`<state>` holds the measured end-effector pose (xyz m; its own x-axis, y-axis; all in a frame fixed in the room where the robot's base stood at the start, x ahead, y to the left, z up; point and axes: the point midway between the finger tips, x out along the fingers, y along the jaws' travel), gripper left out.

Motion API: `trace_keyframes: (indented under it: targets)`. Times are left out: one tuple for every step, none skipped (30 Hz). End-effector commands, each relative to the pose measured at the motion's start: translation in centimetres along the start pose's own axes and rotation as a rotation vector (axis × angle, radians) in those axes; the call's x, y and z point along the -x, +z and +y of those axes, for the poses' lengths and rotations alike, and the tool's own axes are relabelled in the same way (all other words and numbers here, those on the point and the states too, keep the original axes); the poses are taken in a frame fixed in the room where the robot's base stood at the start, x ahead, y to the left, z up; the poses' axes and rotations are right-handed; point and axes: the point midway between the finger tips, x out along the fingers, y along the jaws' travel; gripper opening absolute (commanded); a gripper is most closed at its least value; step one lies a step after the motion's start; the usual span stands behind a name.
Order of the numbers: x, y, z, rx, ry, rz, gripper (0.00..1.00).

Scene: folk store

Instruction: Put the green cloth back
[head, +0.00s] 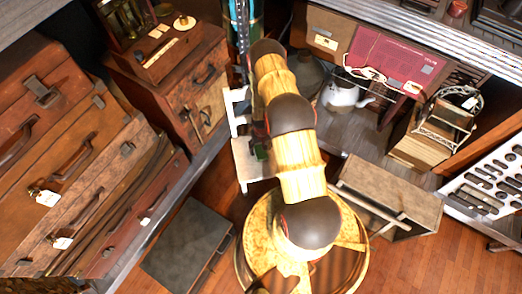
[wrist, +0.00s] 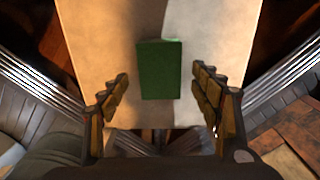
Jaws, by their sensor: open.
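The green cloth (wrist: 159,69) looks like a folded, dark green rectangle in the wrist view. It lies on a pale beige surface (wrist: 100,30), near the middle of its width. My gripper (wrist: 161,78) is open, with one finger on each side of the cloth's near part and a visible gap to each. Nothing is held between the fingers. In the head view my arm hides the gripper, and I cannot make out the cloth clearly there. A pale stand (head: 250,175) shows partly behind my arm.
Old suitcases (head: 75,150) fill the left side. A wooden drawer box (head: 185,90) stands behind them. A shelf at the right holds a white kettle (head: 342,92) and a red box (head: 390,62). A wooden crate (head: 388,190) and dark flat case (head: 187,245) flank my base.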

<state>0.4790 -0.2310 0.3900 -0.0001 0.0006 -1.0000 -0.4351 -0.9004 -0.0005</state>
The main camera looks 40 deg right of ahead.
Motion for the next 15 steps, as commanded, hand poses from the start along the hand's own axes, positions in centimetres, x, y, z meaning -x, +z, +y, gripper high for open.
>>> trace_keyframes:
  targets:
    - [1.7,-0.1,0.0,0.0,0.0,0.002,0.64]
    - [2.4,-0.1,0.0,0.0,0.0,0.002,0.64]
    - [3.2,-0.1,0.0,0.0,0.0,0.002,0.64]
    - [3.8,-0.1,0.0,0.0,0.0,0.003,0.64]
    - [4.4,-0.1,0.0,0.0,0.0,0.002,0.64]
    - [5.1,-0.1,0.0,0.0,0.0,0.002,0.64]
    - [5.7,-0.1,0.0,0.0,0.0,0.002,0.64]
    - [6.1,-0.1,0.0,0.0,0.0,0.002,0.64]
    - [6.7,-0.1,0.0,0.0,0.0,0.002,0.64]
    - [7.1,-0.1,0.0,0.0,0.0,0.002,0.64]
    - [7.4,0.0,0.0,0.0,0.0,0.001,0.64]
    - [7.8,0.0,0.0,0.0,0.0,0.0,0.64]
    - [8.0,0.0,0.0,0.0,0.0,0.0,0.64]
    - [8.2,0.0,0.0,0.0,0.0,0.0,0.64]
    - [8.5,0.0,0.0,0.0,0.0,0.0,0.64]
